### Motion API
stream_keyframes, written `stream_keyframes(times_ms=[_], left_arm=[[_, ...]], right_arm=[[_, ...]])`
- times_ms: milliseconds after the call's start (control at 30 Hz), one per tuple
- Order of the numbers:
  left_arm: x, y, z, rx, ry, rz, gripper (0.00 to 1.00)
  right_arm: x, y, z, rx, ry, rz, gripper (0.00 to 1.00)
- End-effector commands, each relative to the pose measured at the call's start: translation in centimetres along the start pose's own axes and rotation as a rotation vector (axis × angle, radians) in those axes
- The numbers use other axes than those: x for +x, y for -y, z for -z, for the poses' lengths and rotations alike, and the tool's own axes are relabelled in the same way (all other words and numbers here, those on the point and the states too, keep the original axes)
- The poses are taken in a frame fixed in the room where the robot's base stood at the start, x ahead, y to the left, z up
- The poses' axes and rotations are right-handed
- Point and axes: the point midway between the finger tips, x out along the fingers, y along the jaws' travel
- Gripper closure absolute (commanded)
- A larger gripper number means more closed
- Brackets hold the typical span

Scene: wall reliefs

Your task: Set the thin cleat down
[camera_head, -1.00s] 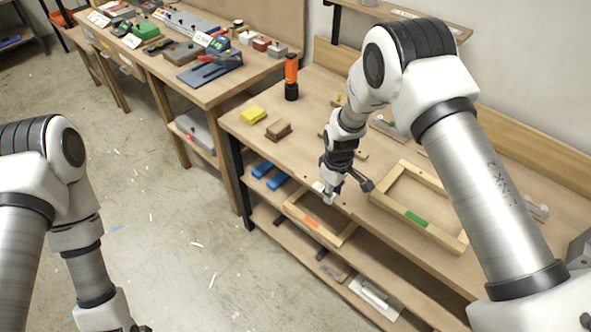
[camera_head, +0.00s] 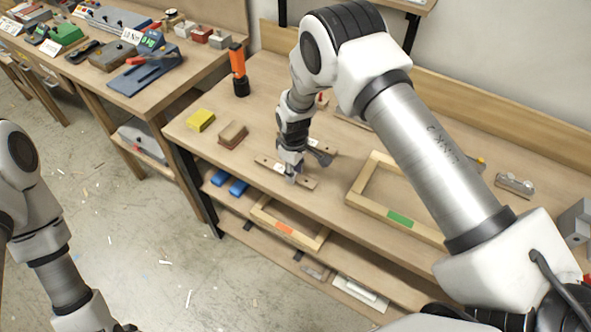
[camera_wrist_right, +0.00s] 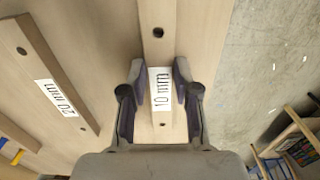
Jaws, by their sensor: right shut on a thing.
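The thin cleat (camera_wrist_right: 159,48) is a pale wooden strip with a hole near each end and a "10 mm" label. My right gripper (camera_wrist_right: 160,88) is shut on it at the label, one finger on each side. In the head view, the cleat (camera_head: 305,182) lies level under my right gripper (camera_head: 289,178), close over or on the worktable near its front edge; I cannot tell whether it touches. A wider cleat (camera_wrist_right: 32,62) marked "20 mm" lies to its left in the wrist view. My left gripper is out of view; only its arm shows.
The worktable (camera_head: 335,202) holds a wooden frame (camera_head: 362,183) with a green label, a brown block (camera_head: 232,134), a yellow block (camera_head: 201,120) and an orange torch (camera_head: 239,72). A shelf below holds another frame (camera_head: 318,243) and blue pieces (camera_head: 238,187).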

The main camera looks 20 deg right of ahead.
Motion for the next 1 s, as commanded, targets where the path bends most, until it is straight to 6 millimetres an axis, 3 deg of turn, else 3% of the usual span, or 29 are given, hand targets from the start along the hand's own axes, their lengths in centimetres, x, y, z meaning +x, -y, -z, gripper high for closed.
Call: stream_keyframes(times_ms=[33, 300, 333, 367, 400, 767, 867, 1000], left_arm=[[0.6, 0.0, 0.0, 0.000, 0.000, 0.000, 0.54], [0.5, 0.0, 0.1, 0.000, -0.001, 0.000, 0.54], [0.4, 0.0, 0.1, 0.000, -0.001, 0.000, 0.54], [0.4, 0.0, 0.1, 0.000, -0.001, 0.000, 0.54], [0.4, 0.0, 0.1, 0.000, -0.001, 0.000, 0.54], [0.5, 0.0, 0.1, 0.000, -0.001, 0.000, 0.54], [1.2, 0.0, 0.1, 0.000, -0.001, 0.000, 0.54], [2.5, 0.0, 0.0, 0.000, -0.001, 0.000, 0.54]], right_arm=[[0.7, 0.0, 0.1, -0.001, -0.002, -0.001, 1.00], [0.6, 0.0, 0.1, 0.000, -0.002, -0.001, 1.00], [0.5, 0.0, 0.1, 0.000, -0.002, -0.001, 0.59], [0.5, 0.0, 0.1, 0.000, -0.002, -0.001, 0.48], [0.5, 0.0, 0.1, 0.000, -0.002, -0.001, 0.44], [-0.1, -0.1, 0.1, -0.001, -0.003, -0.002, 0.44], [-1.6, -0.1, 0.2, -0.001, -0.004, -0.004, 0.44], [-5.1, -0.1, 0.2, 0.001, -0.006, -0.005, 0.44]])
